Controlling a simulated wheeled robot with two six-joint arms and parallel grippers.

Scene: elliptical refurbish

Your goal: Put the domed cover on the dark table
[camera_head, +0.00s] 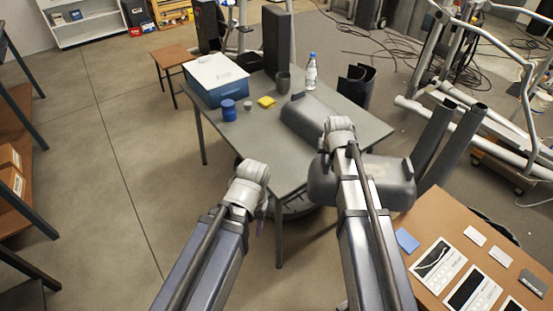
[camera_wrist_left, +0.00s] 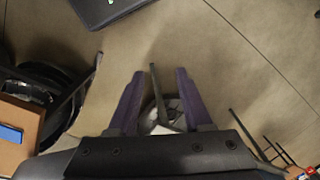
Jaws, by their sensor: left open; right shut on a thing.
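A grey domed cover (camera_head: 390,180) hangs in the gap between the dark table (camera_head: 232,142) and the wooden table. It is partly hidden behind my right arm. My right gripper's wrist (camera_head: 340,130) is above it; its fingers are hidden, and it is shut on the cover. Another grey, rounded cover-like piece (camera_head: 312,116) lies on the dark table's right side. My left gripper (camera_head: 260,225) hangs in front of the dark table's near edge. In the left wrist view its purple fingers (camera_wrist_left: 160,72) are apart and empty, above the floor.
The dark table also holds a blue-white box (camera_head: 215,80), a blue can (camera_head: 228,110), a yellow sponge (camera_head: 266,101), a grey cup (camera_head: 283,82) and a bottle (camera_head: 311,72). A wooden table (camera_head: 430,215) with cards stands at right. The dark table's near-left surface is clear.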

